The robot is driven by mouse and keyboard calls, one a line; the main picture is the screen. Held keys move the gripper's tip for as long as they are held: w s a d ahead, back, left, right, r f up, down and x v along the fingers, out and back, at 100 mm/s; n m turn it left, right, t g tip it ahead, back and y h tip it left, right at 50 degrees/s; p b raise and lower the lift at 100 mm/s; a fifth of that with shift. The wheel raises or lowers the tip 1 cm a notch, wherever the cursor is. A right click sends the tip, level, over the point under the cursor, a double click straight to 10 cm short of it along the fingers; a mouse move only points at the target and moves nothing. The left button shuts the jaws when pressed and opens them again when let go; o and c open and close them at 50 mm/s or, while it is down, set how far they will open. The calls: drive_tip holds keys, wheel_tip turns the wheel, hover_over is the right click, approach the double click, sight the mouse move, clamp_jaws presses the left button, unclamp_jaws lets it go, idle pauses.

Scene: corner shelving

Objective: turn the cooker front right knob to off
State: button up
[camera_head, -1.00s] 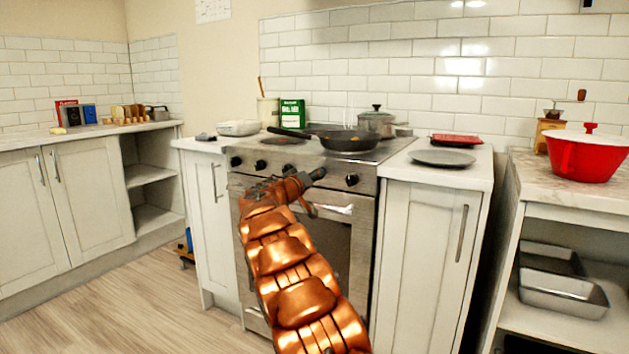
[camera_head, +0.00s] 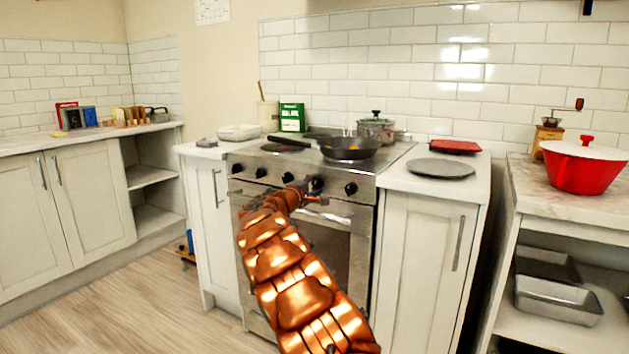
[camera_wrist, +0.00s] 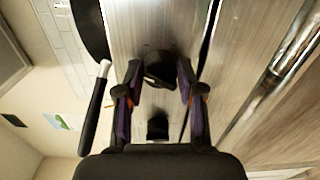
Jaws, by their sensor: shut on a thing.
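The silver cooker has a row of black knobs along its front panel (camera_head: 335,179). My gripper (camera_head: 314,187) is at the second knob from the right. In the wrist view, my gripper (camera_wrist: 160,82) has its fingers on either side of this dark knob (camera_wrist: 160,68) and is shut on it. In the head view, my gripper partly covers that knob. The rightmost knob (camera_head: 351,188) is free, just right of the gripper. Another knob (camera_wrist: 157,127) shows nearer the palm in the wrist view. The knob markings are too small to read.
A black frying pan (camera_head: 348,148) sits on the hob, its handle pointing left. A lidded pot (camera_head: 376,130) stands behind it. The oven door handle (camera_head: 330,215) runs just below the knobs. A grey plate (camera_head: 441,168) lies on the right counter.

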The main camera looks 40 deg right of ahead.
drive_tip(key=n+p, duration=0.3)
drive_tip(key=n, duration=0.1)
drive_tip(key=shift+n+p, duration=0.4)
drive_tip(key=shift+n, duration=0.3)
drive_tip(key=o, duration=1.1)
drive_tip(key=shift+o, duration=0.2)
drive_tip(key=shift+a+r, duration=0.1)
drive_tip(key=shift+a, duration=0.4)
drive_tip(key=v, duration=1.1)
drive_tip(key=shift+s, duration=0.15)
